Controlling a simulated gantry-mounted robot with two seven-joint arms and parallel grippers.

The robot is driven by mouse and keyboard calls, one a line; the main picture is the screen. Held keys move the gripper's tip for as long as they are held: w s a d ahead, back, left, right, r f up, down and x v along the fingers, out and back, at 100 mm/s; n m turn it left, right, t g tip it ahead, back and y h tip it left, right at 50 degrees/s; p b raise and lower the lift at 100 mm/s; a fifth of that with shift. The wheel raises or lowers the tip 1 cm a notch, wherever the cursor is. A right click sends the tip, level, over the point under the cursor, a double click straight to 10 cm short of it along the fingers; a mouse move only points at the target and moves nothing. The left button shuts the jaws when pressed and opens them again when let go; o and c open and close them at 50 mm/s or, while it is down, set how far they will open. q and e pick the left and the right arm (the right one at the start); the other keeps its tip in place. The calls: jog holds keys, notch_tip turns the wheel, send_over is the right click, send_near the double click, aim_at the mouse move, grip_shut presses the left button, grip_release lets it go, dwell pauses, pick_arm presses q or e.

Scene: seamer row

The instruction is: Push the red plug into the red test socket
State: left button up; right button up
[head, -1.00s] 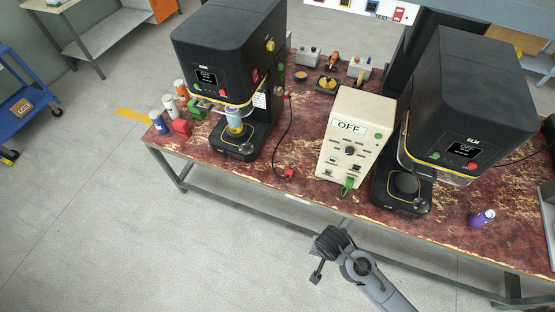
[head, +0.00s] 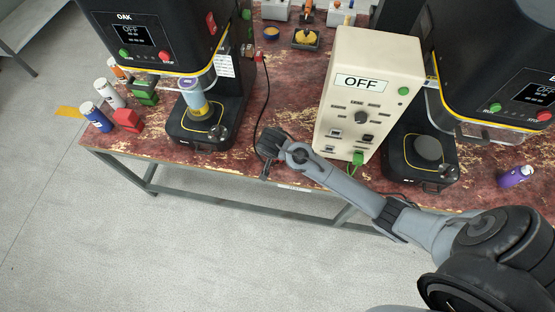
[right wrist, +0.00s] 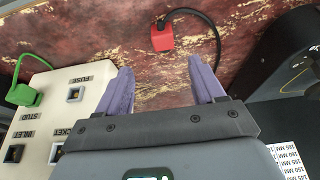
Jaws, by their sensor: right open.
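The red plug (right wrist: 162,37) lies on the worn red bench top in the right wrist view, with a black lead leaving it. It is beyond my open fingertips, apart from them. In the head view my gripper hides the plug; the black lead (head: 264,100) runs down from a red end (head: 259,57) at the left machine. My right gripper (head: 269,152) is over the bench's front edge, left of the cream box; its two fingers (right wrist: 157,88) are open and empty. I cannot make out a red test socket in the current views. My left gripper is not in view.
The cream box (head: 385,70) reads OFF and has a green plug (head: 358,158) in its front. Black machines stand on both sides, the left one (head: 150,35) holding a can. Several cans and a red block (head: 128,120) are at the left bench end.

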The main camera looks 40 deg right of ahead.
jog(key=shift+w+d+r, duration=0.1)
jog(key=shift+w+r, duration=0.1)
jog(key=shift+w, duration=0.25)
jog(key=shift+f, duration=0.15)
jog(key=shift+b+x, duration=0.6)
jog(key=shift+x, duration=2.1)
jog(key=shift+f, duration=0.1)
jog(key=shift+b+x, duration=0.75)
jog(key=shift+x, duration=1.75)
jog(key=shift+s+f, duration=0.1)
